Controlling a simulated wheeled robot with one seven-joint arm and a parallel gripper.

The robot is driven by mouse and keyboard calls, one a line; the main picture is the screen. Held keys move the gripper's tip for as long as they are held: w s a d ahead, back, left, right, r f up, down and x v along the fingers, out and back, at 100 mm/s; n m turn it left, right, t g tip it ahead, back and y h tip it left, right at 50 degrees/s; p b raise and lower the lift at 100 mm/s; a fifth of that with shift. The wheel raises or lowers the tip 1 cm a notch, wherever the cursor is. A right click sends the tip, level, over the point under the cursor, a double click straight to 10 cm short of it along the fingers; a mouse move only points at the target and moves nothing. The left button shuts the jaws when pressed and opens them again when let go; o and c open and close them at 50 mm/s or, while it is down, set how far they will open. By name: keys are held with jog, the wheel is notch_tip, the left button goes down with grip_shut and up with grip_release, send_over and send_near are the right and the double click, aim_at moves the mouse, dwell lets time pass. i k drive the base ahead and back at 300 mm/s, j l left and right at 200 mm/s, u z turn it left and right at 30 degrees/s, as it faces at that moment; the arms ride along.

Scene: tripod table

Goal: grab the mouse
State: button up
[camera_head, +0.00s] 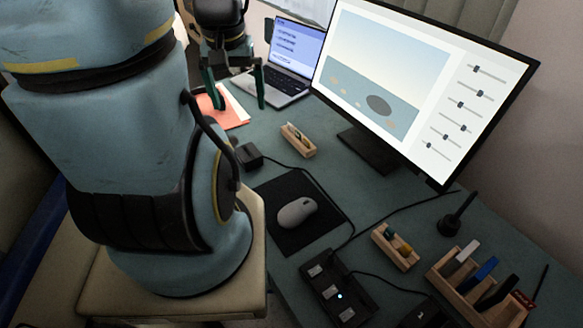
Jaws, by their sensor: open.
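The mouse (297,212) is light grey and rests on a black mouse pad (275,190) on the green desk, right of my arm. My gripper (236,106) has two green fingers spread apart. It is open and empty, above the far left part of the desk near the orange papers. It is well away from the mouse, up and to the left of it in the picture.
A large monitor (420,80) and a laptop (288,60) stand at the back. Small wooden trays (298,140) (395,248), a black box (249,156), a black device (338,290) and a wooden organiser (470,290) surround the pad. Cables run beside it.

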aim_at(293, 214)
jog(key=k+j+u, duration=0.15)
jog(key=k+u, duration=0.2)
jog(key=k+j+u, duration=0.7)
